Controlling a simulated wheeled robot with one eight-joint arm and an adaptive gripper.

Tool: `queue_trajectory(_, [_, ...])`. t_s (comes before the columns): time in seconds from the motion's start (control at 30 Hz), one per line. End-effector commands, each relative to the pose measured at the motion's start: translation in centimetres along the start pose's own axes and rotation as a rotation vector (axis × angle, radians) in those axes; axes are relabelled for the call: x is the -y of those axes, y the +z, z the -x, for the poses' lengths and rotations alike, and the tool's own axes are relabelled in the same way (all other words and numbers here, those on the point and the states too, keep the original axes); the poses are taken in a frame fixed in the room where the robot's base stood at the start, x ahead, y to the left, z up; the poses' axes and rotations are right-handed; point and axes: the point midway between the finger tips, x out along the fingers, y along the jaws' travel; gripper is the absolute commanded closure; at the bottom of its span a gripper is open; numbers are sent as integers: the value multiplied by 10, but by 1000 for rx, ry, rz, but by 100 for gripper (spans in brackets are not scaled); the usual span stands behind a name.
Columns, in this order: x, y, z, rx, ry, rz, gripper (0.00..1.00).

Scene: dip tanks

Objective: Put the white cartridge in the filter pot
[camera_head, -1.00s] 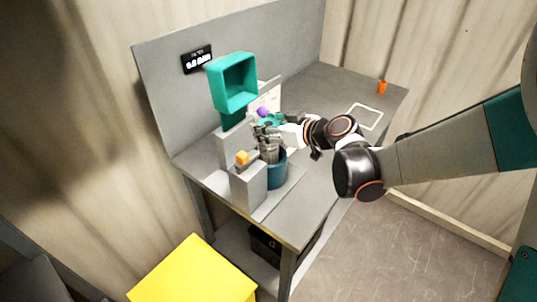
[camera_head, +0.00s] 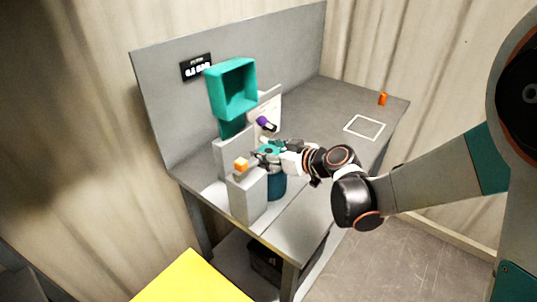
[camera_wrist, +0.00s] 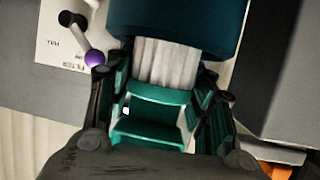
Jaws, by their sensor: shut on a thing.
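The white ribbed cartridge (camera_wrist: 168,64) is between the teal-padded fingers of my gripper (camera_wrist: 160,105) in the wrist view. My gripper is shut on it. The far end of the cartridge meets the rim of the dark blue filter pot (camera_wrist: 175,15); I cannot tell how deep it sits inside. The cartridge is hidden there.
A purple-knobbed lever (camera_head: 264,122) is on the panel behind. A teal open box (camera_head: 232,88) stands higher up.

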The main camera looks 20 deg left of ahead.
Motion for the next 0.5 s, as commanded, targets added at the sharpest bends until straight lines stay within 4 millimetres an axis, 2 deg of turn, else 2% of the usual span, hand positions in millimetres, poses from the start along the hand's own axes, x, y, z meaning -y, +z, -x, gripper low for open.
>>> queue_trajectory(0.03, [0,1,0,0,0,0,46])
queue_trajectory(0.1, [0,1,0,0,0,0,31])
queue_trajectory(0.5, [0,-1,0,0,0,0,31])
